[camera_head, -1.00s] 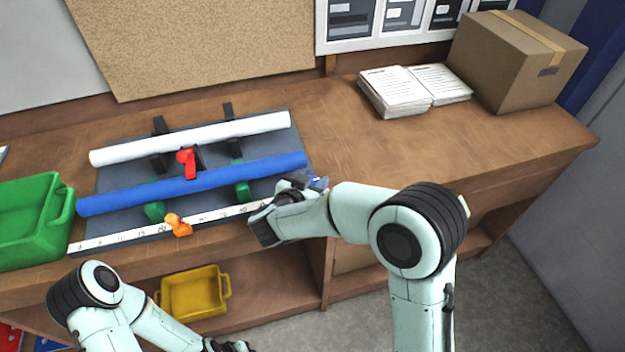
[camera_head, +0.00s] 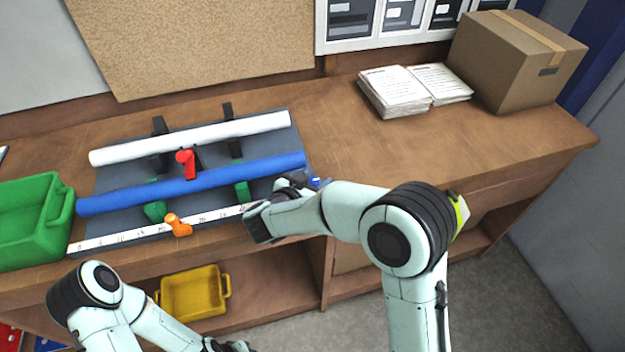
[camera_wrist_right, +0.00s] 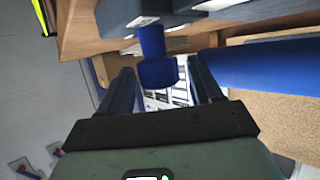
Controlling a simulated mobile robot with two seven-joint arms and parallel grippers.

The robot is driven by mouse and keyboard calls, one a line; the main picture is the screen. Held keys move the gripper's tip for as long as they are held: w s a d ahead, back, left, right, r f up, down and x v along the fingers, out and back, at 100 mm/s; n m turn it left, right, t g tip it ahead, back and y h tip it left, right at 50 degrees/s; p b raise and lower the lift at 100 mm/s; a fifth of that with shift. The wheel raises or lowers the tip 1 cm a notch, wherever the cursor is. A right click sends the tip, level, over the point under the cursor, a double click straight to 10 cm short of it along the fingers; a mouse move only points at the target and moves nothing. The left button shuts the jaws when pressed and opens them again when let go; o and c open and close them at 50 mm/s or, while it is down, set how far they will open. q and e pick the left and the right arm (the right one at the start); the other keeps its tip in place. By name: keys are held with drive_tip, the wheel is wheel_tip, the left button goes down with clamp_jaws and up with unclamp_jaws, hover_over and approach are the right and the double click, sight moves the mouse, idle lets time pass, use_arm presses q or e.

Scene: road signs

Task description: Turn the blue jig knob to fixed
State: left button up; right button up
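The blue jig knob (camera_head: 316,182) shows as a small blue piece at the right end of the grey jig (camera_head: 270,123), just past my right gripper (camera_head: 298,180). In the right wrist view the knob (camera_wrist_right: 157,73) sits between the two fingertips of my right gripper (camera_wrist_right: 163,78), with a gap on each side. The gripper is open, and the knob's marking cannot be read. My left gripper (camera_head: 230,346) is low at the bottom edge of the head view, partly cut off and far from the jig.
The jig holds a white tube (camera_head: 200,137), a blue tube (camera_head: 200,184), a red clamp knob (camera_head: 187,163) and an orange knob (camera_head: 178,225). A green bin (camera_head: 30,235) stands left. Papers (camera_head: 395,92) and a cardboard box (camera_head: 520,62) are at the back right.

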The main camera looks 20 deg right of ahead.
use_arm(q)
drive_tip(key=shift+s+f+b, duration=0.75)
drive_tip(key=shift+s+f, duration=0.3)
drive_tip(key=shift+s, duration=0.25)
use_arm(e)
drive_tip(key=v, duration=1.3)
drive_tip(key=shift+s, duration=0.15)
drive_tip(key=shift+a+r, duration=0.1)
drive_tip(key=shift+a, duration=0.05)
